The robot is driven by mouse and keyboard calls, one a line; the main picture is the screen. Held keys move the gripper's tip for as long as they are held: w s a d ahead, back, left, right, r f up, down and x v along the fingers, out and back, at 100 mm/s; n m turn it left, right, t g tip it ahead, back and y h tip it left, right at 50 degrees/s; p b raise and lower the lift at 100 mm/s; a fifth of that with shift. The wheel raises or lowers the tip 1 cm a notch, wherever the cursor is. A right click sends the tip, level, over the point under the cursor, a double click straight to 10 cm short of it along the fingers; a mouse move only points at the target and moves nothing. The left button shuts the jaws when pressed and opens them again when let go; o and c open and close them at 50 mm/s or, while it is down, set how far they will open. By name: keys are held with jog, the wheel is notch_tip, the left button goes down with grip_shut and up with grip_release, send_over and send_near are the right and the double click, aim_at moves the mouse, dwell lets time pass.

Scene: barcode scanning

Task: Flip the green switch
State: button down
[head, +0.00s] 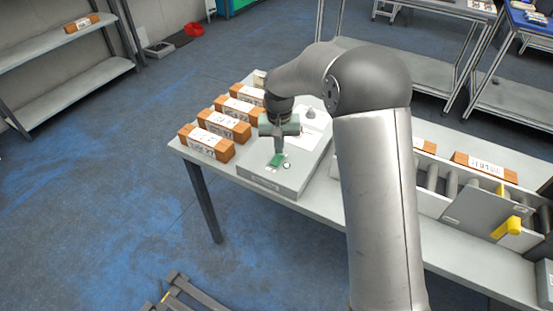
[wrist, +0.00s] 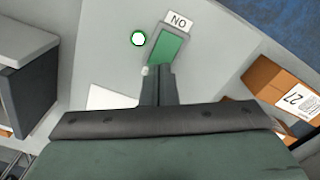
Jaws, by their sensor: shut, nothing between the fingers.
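The green switch (head: 276,160) sits on the sloped top of a grey control box (head: 262,180) on the table. In the wrist view the green switch (wrist: 168,48) is a green rectangle next to a white label (wrist: 179,20) whose letters look upside down. A small round white light with a green rim (wrist: 139,38) lies beside it. My gripper (wrist: 158,72) is shut and empty, its fingertips at the near end of the switch. Whether they touch it I cannot tell. In the head view my gripper (head: 278,150) points down just above the switch.
Several brown boxes with white labels (head: 206,143) stand in a row left of the control box. A roller conveyor (head: 450,185) with a yellow part (head: 508,227) is on the right. A shelf (head: 70,95) stands at the left, with open floor before it.

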jog(key=shift+f+b, duration=0.55)
jog(key=shift+f, duration=0.35)
dwell(0.4)
jog(key=shift+r+p, duration=2.25)
jog(key=shift+r, duration=1.3)
